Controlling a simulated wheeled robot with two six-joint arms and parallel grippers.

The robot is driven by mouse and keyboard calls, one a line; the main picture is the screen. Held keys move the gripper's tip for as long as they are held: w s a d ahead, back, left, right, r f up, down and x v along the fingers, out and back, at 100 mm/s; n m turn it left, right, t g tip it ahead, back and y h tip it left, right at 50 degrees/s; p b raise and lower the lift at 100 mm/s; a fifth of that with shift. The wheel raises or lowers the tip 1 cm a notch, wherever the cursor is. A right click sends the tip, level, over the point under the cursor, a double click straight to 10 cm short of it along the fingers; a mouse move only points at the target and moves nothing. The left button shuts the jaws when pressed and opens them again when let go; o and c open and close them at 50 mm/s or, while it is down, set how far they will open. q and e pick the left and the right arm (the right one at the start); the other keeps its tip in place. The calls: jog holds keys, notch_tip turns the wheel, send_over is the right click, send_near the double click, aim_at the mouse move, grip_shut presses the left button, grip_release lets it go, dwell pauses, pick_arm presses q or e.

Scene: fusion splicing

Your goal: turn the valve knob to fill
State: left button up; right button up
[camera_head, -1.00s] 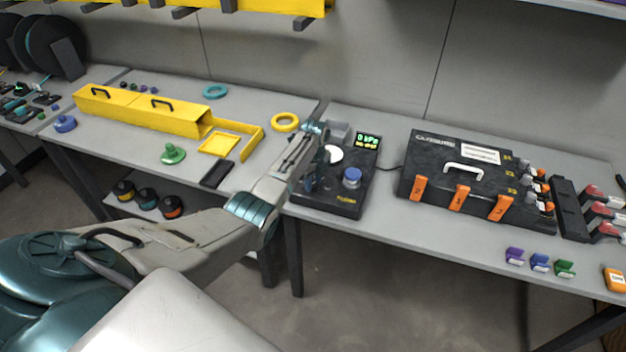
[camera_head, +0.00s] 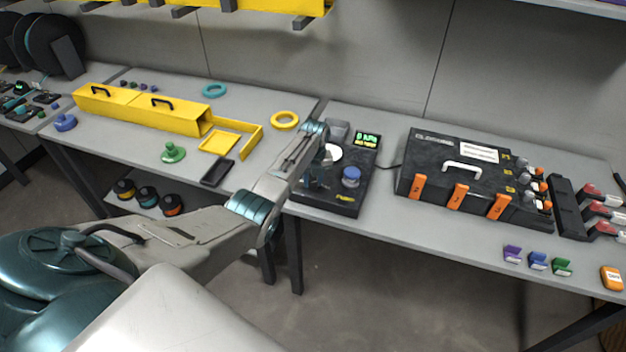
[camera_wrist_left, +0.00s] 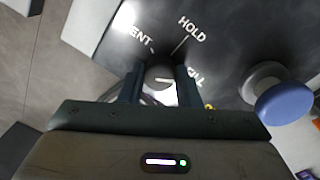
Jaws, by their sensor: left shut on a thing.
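The black valve panel (camera_head: 332,203) sits on the right table. It carries a green-lit display (camera_head: 366,139), a white round dial (camera_head: 332,153) and a blue button (camera_head: 351,176). My left gripper (camera_head: 314,178) reaches down over the panel's left part and hides the valve knob in the head view. In the left wrist view, the gripper (camera_wrist_left: 161,88) is shut on the dark valve knob (camera_wrist_left: 158,74), with a finger on each side. A white mark shows on the knob. HOLD and partly covered VENT and FILL labels surround it. My right gripper is out of view.
A black case (camera_head: 433,163) with orange latches stands right of the panel. The blue button (camera_wrist_left: 284,104) is close to the gripper's right side.

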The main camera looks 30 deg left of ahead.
aim_at(314, 182)
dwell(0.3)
pick_arm(q)
jog(key=o, duration=1)
jog(key=shift+r, duration=0.1)
jog(key=shift+w+d+r+b, duration=0.1)
jog(key=shift+r+b, duration=0.55)
jog(key=shift+r, duration=2)
jog(key=shift+w+d+r+b, duration=0.1)
jog(key=shift+r+b, duration=0.5)
jog(key=shift+r, duration=2.05)
